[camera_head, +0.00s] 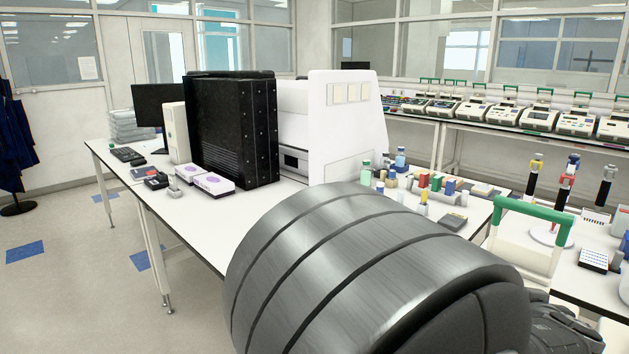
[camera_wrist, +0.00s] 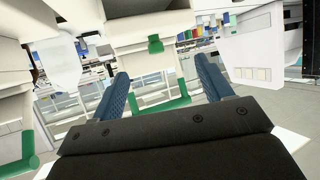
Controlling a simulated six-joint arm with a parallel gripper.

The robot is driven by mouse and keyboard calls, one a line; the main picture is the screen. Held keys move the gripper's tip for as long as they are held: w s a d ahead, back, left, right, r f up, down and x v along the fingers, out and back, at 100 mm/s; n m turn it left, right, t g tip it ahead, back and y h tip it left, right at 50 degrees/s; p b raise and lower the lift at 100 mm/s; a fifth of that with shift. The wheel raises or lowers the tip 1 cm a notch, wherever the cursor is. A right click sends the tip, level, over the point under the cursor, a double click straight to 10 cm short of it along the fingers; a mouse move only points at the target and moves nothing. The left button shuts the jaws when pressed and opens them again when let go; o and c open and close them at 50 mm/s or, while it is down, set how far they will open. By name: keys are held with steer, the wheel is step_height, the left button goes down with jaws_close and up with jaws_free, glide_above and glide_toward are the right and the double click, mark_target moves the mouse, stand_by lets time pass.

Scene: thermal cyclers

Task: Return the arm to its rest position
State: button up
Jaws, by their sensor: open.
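My gripper (camera_wrist: 161,66) shows in the wrist view with its two blue ridged fingers spread wide apart and nothing held between them. A green handle (camera_wrist: 165,105) on a white device appears between and beyond the fingers. I cannot tell its distance, and no contact shows. The wrist view looks upside down. In the head view a large grey metal link of my arm fills the lower middle, and the gripper itself is not seen there.
A white thermal cycler with a green handle (camera_head: 530,213) stands right beside my arm. Small bottles (camera_head: 365,172) and coloured racks crowd the bench behind it. A tall black unit (camera_head: 232,130) and white pipette boxes (camera_head: 205,178) stand left. Several cyclers (camera_head: 540,117) line the back bench.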

steer(key=s+d+m+g+h, duration=0.1)
steer(key=s+m+h, duration=0.1)
steer(key=s, duration=0.5)
steer(key=shift+s+d+f+m, duration=0.2)
steer(key=shift+f+m, duration=0.05)
steer(key=shift+m, duration=0.05)
steer(key=w+a+n+t+y, duration=0.1)
steer(key=w+a+n+y, duration=0.2)
steer(key=w, duration=0.7)
steer(key=w+a+n+t+y, duration=0.1)
steer(key=w+a+n+y, duration=0.3)
steer(key=w, duration=0.6)
steer(key=shift+w+a, duration=0.15)
steer(key=shift+r, duration=0.1)
